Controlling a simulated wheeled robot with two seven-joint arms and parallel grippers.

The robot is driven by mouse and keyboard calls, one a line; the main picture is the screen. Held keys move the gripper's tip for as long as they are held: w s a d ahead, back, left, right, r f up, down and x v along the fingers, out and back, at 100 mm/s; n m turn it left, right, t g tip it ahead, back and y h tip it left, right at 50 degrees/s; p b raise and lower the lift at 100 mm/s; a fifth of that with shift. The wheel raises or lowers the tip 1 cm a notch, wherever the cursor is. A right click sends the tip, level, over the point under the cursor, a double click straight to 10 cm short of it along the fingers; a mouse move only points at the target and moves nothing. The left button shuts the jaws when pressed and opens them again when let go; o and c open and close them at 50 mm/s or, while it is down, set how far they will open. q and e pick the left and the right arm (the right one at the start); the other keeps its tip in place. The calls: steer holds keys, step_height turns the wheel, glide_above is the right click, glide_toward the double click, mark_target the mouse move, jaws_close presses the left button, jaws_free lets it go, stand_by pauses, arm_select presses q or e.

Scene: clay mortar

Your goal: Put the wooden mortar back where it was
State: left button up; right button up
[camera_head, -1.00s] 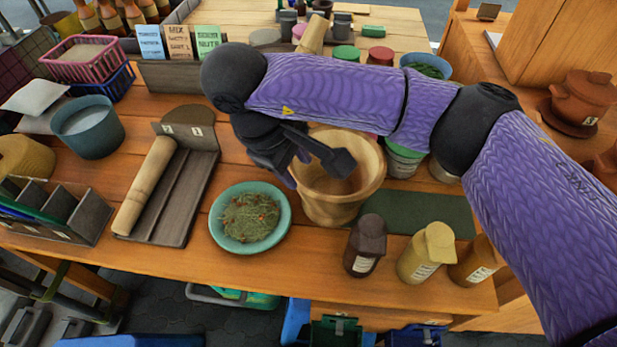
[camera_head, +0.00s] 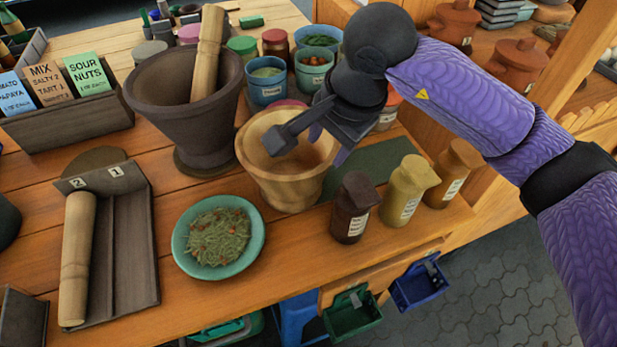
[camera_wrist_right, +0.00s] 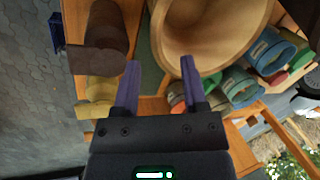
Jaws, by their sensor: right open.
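The light wooden mortar (camera_head: 285,187) stands upright on the wooden table, at the left end of a dark green mat (camera_head: 375,165). My right gripper (camera_head: 328,145) is at the mortar's right rear rim, and a dark part of it hangs over the opening. In the right wrist view the two purple fingers (camera_wrist_right: 158,72) are apart with nothing held. One fingertip overlaps the edge of the mortar (camera_wrist_right: 215,30) there; I cannot tell whether it touches. My left gripper is not in view.
A dark clay mortar (camera_head: 190,110) with a pestle (camera_head: 208,50) stands behind left. A teal plate of greens (camera_head: 218,237) is in front left. Three bottles (camera_head: 403,190) line the front right edge. Several tubs (camera_head: 268,85) stand behind. A two-slot tray (camera_head: 105,235) is left.

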mark_target(323, 164)
steer(key=b+x, duration=0.1)
steer(key=x, duration=0.2)
steer(key=b+x, duration=0.1)
steer(key=x, duration=0.2)
steer(key=d+b+x, duration=0.1)
steer(key=x, duration=0.2)
steer(key=shift+w+f, duration=0.2)
steer(key=shift+f, duration=0.15)
steer(key=shift+w+a+f, duration=0.1)
steer(key=shift+f, duration=0.15)
steer(key=shift+r, duration=0.15)
steer(key=shift+c, duration=0.2)
jaws_close()
steer(key=shift+r, duration=0.1)
